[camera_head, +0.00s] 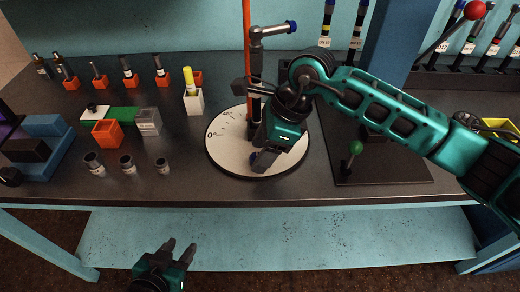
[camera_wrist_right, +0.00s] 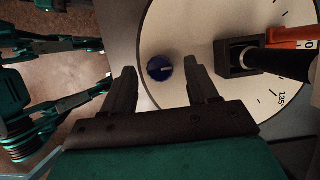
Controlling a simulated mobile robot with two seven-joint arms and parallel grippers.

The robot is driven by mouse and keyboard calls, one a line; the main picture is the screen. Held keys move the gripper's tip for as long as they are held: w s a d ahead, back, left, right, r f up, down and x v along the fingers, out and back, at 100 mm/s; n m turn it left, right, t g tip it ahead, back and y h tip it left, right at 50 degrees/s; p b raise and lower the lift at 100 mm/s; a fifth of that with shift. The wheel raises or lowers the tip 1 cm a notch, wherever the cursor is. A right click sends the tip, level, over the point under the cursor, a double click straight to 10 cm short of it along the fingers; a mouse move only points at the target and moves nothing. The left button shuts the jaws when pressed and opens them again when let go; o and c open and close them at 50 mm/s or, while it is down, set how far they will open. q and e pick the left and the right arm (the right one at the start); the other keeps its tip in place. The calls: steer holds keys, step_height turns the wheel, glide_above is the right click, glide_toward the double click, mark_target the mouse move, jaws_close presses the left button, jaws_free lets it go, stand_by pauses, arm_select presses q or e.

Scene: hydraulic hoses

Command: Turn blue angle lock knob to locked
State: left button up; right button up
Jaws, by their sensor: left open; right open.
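The blue angle lock knob (camera_wrist_right: 160,68) sits on the white round angle dial (camera_wrist_right: 185,28), with a pale line across its face. In the head view the dial (camera_head: 222,158) lies on the dark bench, and a small blue patch, likely the knob (camera_head: 254,157), shows by the fingertips. My right gripper (camera_wrist_right: 160,75) is open above the dial, its fingers on either side of the knob in the wrist view; contact cannot be told. In the head view the right gripper (camera_head: 264,157) covers part of the dial. My left gripper (camera_head: 181,250) is open and empty in front of the bench.
A dark post with a silver elbow fitting (camera_head: 270,30) and an orange upright (camera_head: 247,50) stand behind the dial. Orange cups, a green block (camera_head: 123,113) and dark fittings (camera_head: 127,164) stand to the left. A green-knobbed lever (camera_head: 356,147) stands to the right.

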steer(key=shift+a+f, duration=0.2)
steer(key=shift+f, duration=0.35)
steer(key=c, duration=1)
